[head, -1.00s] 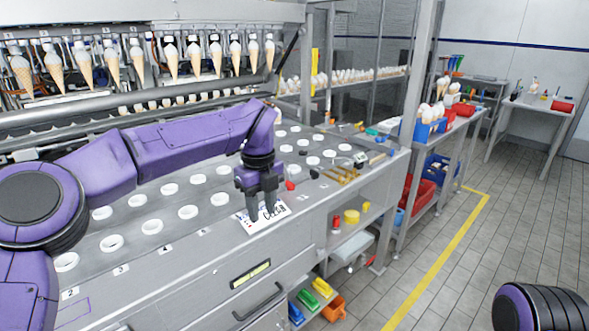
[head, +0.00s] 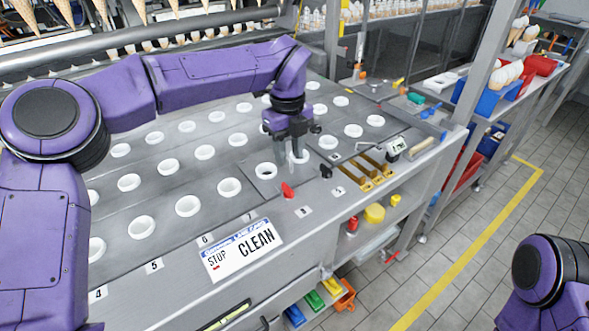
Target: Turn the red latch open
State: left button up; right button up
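The red latch (head: 288,191) is a small red piece on the grey machine top, near its front edge, beside a square plate with a white ring-lined hole (head: 265,170). My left gripper (head: 291,158) points down just behind and above the latch, over the plate's right side. Its two dark fingers show a narrow gap between them. It does not appear to touch the latch. My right gripper is out of view; only part of my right arm shows at the lower right.
A small black knob (head: 326,171) and brass bars (head: 366,172) are to the right. Rows of white rings cover the top. Yellow and red items (head: 374,213) sit on a shelf below.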

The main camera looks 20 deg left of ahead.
aim_at(287, 188)
pick_arm(q)
jog(key=s+f, duration=0.2)
jog(key=s+f+p, duration=0.1)
jog(key=s+f, duration=0.1)
jog(key=f, duration=0.1)
jog(key=shift+s+f, duration=0.1)
jog(key=shift+f, duration=0.05)
jog(key=w+f, duration=0.3)
jog(key=shift+f, duration=0.1)
jog(key=shift+s+r, duration=0.3)
jog(key=shift+s, duration=0.15)
jog(key=shift+c, duration=1)
jog(key=shift+s+r, duration=0.1)
jog(key=shift+s, duration=0.1)
jog(key=c, duration=0.5)
jog(key=shift+w, duration=0.1)
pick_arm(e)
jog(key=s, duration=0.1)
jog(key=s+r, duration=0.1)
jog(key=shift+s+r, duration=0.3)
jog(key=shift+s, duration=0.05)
